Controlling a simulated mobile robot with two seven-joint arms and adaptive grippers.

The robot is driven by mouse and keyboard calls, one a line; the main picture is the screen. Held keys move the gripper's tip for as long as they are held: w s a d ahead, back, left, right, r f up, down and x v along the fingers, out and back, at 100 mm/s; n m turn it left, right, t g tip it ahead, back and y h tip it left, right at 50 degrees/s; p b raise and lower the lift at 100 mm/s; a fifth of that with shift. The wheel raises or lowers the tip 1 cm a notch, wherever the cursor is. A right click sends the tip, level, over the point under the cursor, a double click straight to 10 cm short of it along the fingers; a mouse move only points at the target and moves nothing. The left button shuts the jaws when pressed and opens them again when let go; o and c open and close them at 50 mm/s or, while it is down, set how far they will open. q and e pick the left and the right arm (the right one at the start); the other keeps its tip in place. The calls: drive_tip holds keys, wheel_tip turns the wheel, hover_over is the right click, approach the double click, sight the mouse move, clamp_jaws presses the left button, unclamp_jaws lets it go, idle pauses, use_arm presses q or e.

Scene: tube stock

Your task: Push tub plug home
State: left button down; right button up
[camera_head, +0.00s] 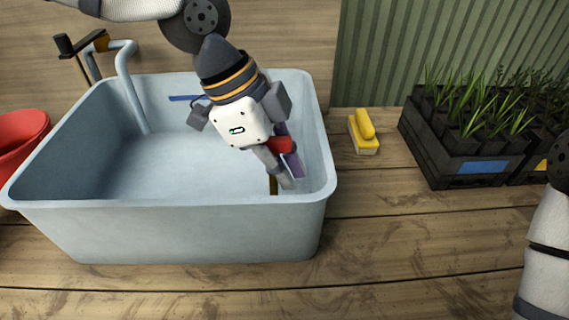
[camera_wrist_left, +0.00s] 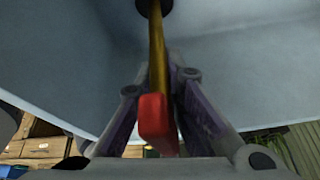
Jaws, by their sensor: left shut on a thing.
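The light grey-blue tub (camera_head: 180,228) stands on wooden planks. My left gripper (camera_head: 286,172) reaches down inside its right end. It is shut on a brass rod (camera_head: 273,185) with a red block (camera_head: 279,145) at its near end. In the left wrist view the rod (camera_wrist_left: 157,55) runs between my fingers, with the red block (camera_wrist_left: 157,122) close to the camera. A dark round piece, probably the plug (camera_wrist_left: 154,7), sits at the rod's far end, cut by the frame edge. Whether it is seated cannot be told. My right gripper is out of view.
A yellow brush (camera_head: 363,132) lies right of the tub. Dark crates of green plants (camera_head: 467,160) stand further right. A red bucket (camera_head: 20,138) is at the left. A pale blue pipe (camera_head: 128,85) rises at the tub's back left. The front planks are clear.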

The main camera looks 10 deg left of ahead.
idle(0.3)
use_arm(q)
drive_tip(key=c, duration=1.6)
unclamp_jaws()
drive_tip(key=v, duration=1.2)
